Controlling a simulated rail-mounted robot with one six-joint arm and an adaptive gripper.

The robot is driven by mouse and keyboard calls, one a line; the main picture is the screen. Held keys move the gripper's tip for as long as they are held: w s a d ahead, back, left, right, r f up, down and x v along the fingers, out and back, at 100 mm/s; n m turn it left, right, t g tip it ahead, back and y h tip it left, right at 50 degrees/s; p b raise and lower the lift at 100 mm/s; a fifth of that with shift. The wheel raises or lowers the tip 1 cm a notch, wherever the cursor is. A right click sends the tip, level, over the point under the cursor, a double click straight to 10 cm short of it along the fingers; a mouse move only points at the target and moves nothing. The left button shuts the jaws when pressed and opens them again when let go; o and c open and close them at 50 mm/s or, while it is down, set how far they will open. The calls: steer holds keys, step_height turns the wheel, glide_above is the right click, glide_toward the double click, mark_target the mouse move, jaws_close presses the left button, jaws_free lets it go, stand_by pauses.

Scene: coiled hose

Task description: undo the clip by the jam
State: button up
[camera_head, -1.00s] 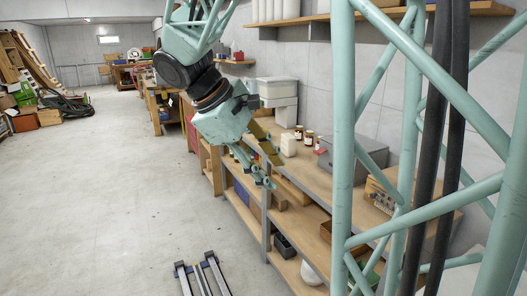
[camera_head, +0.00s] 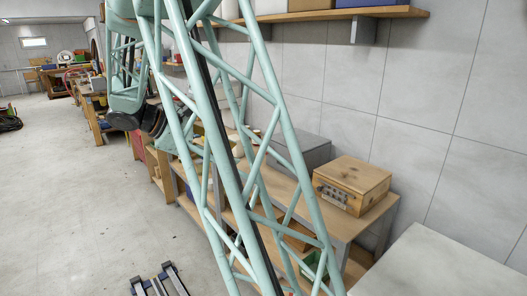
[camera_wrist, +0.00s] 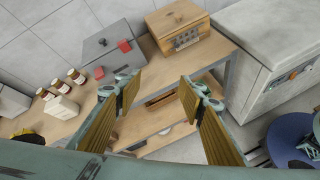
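In the wrist view, a grey metal box (camera_wrist: 108,48) stands on a wooden bench top with two red clips on it. The other red clip (camera_wrist: 125,46) is on the side nearer a wooden box. My gripper (camera_wrist: 160,86) is open and empty, its fingers spread above the bench, right of the grey box and apart from the clips. In the head view the grey box (camera_head: 308,152) shows partly; my arm's lattice hides the gripper and jars.
The wooden box (camera_head: 352,184) with small fittings on its front stands right of the grey box. A white block (camera_wrist: 62,107) stands by the jars. A big pale grey cabinet (camera_head: 440,268) is at the right. A shelf (camera_head: 345,17) runs above; open floor lies left.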

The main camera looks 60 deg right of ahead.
steer(key=w+d+f+n+h+p, duration=0.1)
steer(key=w+d+f+n+h, duration=0.1)
steer(key=w+d+f, duration=0.3)
steer(key=w+d+f+n+h+p, duration=0.1)
steer(key=w+d+f, duration=0.4)
steer(key=d, duration=0.6)
steer(key=w+d+f+n+h+p, duration=0.1)
steer(key=w+d+f+n+h, duration=0.3)
steer(key=d, duration=0.4)
step_height(320, 180, down, 2)
steer(key=shift+w+f+n, duration=0.25)
steer(key=shift+w+n, duration=0.05)
steer(key=shift+w, duration=0.55)
steer(key=shift+b+x, duration=0.6)
steer(key=shift+x, duration=6.25)
steer(key=shift+s, duration=0.15)
steer(key=c, duration=0.8)
steer(key=shift+c, duration=0.2)
steer(key=shift+f, duration=0.1)
